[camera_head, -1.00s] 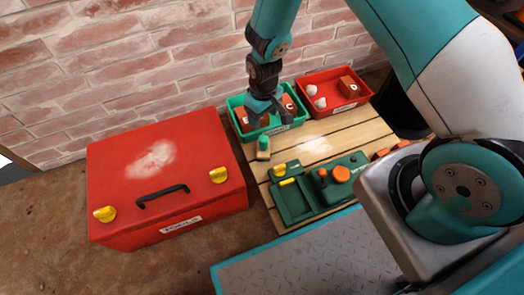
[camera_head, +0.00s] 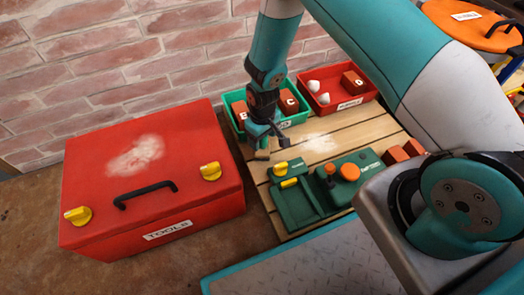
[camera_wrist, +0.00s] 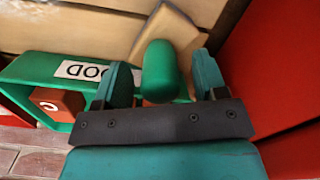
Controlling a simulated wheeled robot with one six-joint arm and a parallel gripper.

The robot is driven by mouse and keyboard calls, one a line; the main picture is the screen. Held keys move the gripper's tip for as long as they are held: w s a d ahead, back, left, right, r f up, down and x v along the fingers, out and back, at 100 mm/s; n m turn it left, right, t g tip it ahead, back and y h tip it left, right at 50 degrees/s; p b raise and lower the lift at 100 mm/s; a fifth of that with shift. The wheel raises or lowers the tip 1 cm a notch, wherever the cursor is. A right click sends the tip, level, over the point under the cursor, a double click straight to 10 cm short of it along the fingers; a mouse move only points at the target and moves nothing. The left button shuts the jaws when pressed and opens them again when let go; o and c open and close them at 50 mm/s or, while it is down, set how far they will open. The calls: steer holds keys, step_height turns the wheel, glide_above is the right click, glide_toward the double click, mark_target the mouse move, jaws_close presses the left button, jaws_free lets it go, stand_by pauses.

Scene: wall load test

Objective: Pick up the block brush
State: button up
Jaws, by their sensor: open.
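The block brush has a green rounded handle (camera_wrist: 160,70) and a tan block base (camera_wrist: 172,25) in the wrist view. My gripper (camera_wrist: 163,75) is open, with one finger on each side of the handle; the handle lies between them with gaps visible. I cannot tell how deep the fingers reach around it. In the head view my gripper (camera_head: 270,147) is low over the wooden slatted table, just in front of the green bin, and mostly hides the brush.
The green bin (camera_head: 290,122) with brown blocks is close behind my gripper. A red bin (camera_head: 345,105) stands right of it. A red toolbox (camera_head: 150,185) stands close on the left. A green tool station (camera_head: 340,180) lies nearer on the table. A brick wall rises behind.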

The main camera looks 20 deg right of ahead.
steer(key=shift+f, duration=0.7)
steer(key=shift+r, duration=0.15)
steer(key=c, duration=1.2)
steer(key=shift+o, duration=0.2)
step_height(320, 180, up, 20)
steer(key=p, duration=1.1)
